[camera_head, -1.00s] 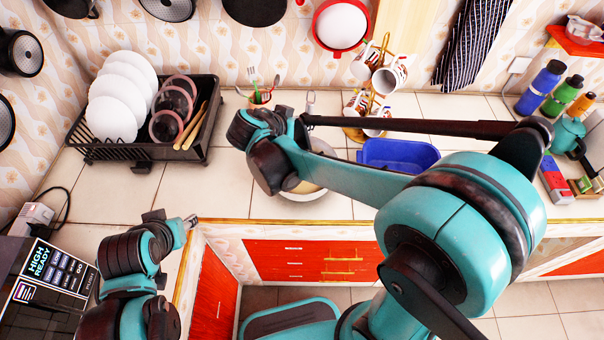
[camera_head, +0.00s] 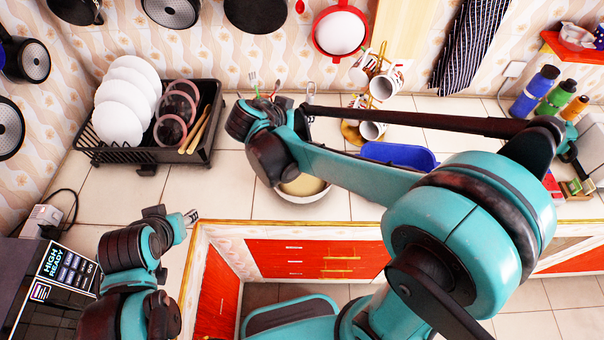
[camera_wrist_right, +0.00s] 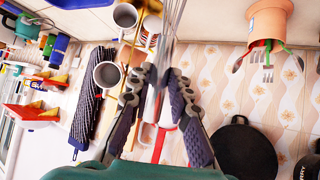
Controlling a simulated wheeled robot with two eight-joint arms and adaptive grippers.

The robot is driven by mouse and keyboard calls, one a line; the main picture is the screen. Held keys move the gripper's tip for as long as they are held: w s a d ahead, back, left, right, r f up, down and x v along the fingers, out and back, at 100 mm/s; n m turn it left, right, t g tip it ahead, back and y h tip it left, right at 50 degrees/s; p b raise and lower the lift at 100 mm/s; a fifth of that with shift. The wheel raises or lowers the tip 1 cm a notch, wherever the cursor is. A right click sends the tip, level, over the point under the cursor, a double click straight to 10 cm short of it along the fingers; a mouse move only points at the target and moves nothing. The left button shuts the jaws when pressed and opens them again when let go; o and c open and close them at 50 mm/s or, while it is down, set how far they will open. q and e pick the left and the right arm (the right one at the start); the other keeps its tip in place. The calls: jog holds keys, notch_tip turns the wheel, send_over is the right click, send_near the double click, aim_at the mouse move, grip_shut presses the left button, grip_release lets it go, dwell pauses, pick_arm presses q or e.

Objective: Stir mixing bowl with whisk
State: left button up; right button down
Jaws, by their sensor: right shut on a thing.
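The mixing bowl (camera_head: 303,195), pale with a yellowish content, sits on the counter near its front edge in the head view. My right arm hides its upper and left parts. In the right wrist view my right gripper (camera_wrist_right: 163,76) is closed in on the whisk (camera_wrist_right: 172,28), whose thin metal wires stretch beyond the fingertips to the top edge. In the head view the right gripper is hidden behind its own arm, so I cannot tell whether the whisk touches the bowl. My left gripper (camera_head: 191,217) is at lower left, away from the bowl; its opening is unclear.
A black dish rack (camera_head: 146,153) with plates and glasses stands left. A blue tub (camera_head: 398,153) and a mug stand (camera_head: 352,134) are behind and right of the bowl. Bottles (camera_head: 534,92) stand at right. Pans hang on the wall. Counter left of the bowl is clear.

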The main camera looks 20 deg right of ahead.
aim_at(308, 103)
jog(key=shift+r+p, duration=1.55)
jog(key=shift+r, duration=0.7)
dwell(2.4)
notch_tip(308, 103, up, 12)
jog(key=p, duration=0.9)
